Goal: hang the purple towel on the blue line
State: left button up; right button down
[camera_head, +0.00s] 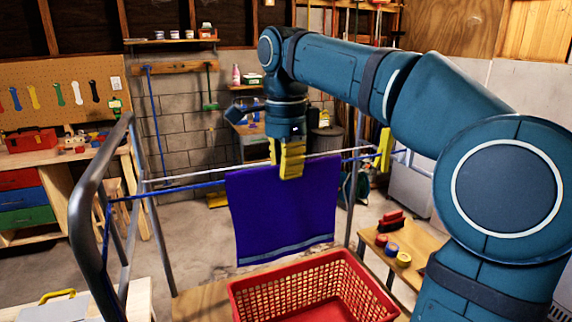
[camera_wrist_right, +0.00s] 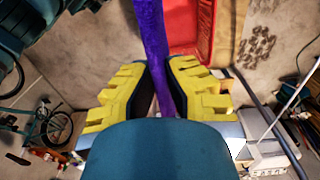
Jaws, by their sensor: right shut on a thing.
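The purple towel (camera_head: 282,215) hangs down flat, with a paler stripe near its lower edge. My right gripper (camera_head: 290,172) is shut on the middle of its upper edge, and the wrist view shows the purple cloth (camera_wrist_right: 152,35) running edge-on between the yellow fingers (camera_wrist_right: 160,95). The blue line (camera_head: 168,191) runs across the drying rack and passes out of sight at the towel, showing again to its right. The towel covers its middle stretch; I cannot tell whether the cloth touches it. My left gripper is not in view.
A white line (camera_head: 190,177) runs close by the blue one, near the towel's top edge. The grey rack frame (camera_head: 90,190) stands at left. A red basket (camera_head: 310,287) sits below the towel. A workbench with a red toolbox (camera_head: 31,139) is at far left.

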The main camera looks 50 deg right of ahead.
jog(key=c, duration=1.1)
grip_release()
jog(key=shift+o, duration=0.2)
jog(key=shift+r, duration=3.75)
